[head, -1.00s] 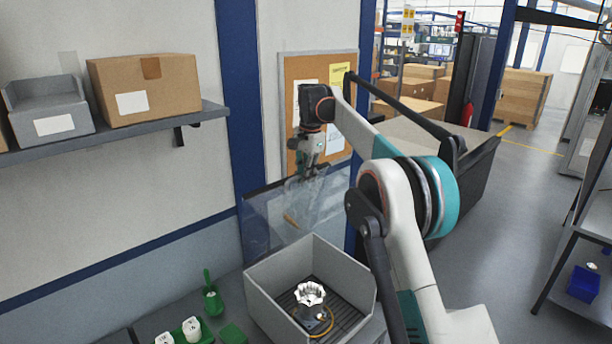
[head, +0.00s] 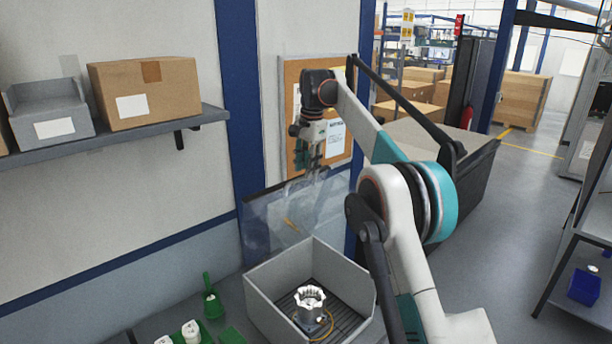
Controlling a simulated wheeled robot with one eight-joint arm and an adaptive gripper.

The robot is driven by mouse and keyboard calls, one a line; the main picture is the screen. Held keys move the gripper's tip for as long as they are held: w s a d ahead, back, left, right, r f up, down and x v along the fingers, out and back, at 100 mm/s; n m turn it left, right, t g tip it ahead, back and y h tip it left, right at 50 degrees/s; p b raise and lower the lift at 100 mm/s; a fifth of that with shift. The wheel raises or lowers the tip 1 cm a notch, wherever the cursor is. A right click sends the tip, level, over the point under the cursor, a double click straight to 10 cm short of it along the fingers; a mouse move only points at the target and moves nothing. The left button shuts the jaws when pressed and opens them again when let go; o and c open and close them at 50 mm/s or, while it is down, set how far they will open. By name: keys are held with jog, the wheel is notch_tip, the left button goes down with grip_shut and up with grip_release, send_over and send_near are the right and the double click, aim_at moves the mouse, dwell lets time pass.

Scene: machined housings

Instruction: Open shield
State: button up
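The shield is a clear, see-through panel (head: 268,222) standing tilted up behind a grey open-topped box (head: 262,308). A small yellowish handle (head: 291,225) shows on or through the panel. Inside the box a silvery machined part (head: 310,298) sits on a dark fixture with a yellow cable. My gripper (head: 308,172) points down at the panel's upper right edge, in front of the cork board. Its fingers are small and partly blend with the panel, so whether they touch it or are closed cannot be told.
A shelf (head: 120,138) with a cardboard box (head: 146,92) and a grey bin (head: 48,112) is on the left wall. A blue post stands behind.

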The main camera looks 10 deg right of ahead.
jog(key=shift+s+d+r, duration=0.1)
jog(key=shift+s+r, duration=0.05)
jog(key=shift+r, duration=1.25)
jog(key=shift+b, duration=0.3)
jog(key=s+d+f+n+b, duration=0.1)
jog(key=s+b, duration=0.3)
jog(key=s+d+f+n+t+b, duration=0.1)
jog(key=s+f+b, duration=0.1)
jog(key=s+b, duration=0.2)
jog(key=s+d+f+n+t+b, duration=0.1)
jog(key=s+d+b, duration=0.1)
jog(key=s+b, duration=0.2)
jog(key=shift+s+f+n, duration=0.15)
jog(key=shift+f+n, duration=0.15)
jog(key=s+d+f+n+t+b, duration=0.2)
jog(key=s+f+b, duration=0.9)
jog(key=s+f, duration=0.7)
jog(key=s+d+f+n+t+b, duration=0.2)
jog(key=s+f+n+b, duration=0.3)
jog(key=s+f+b, duration=0.7)
jog(key=s+d+f, duration=0.1)
jog(key=s+f, duration=0.6)
jog(key=f, duration=0.4)
jog(key=shift+s+d+h, duration=0.15)
jog(key=shift+d+h, duration=0.1)
jog(key=shift+h, duration=0.15)
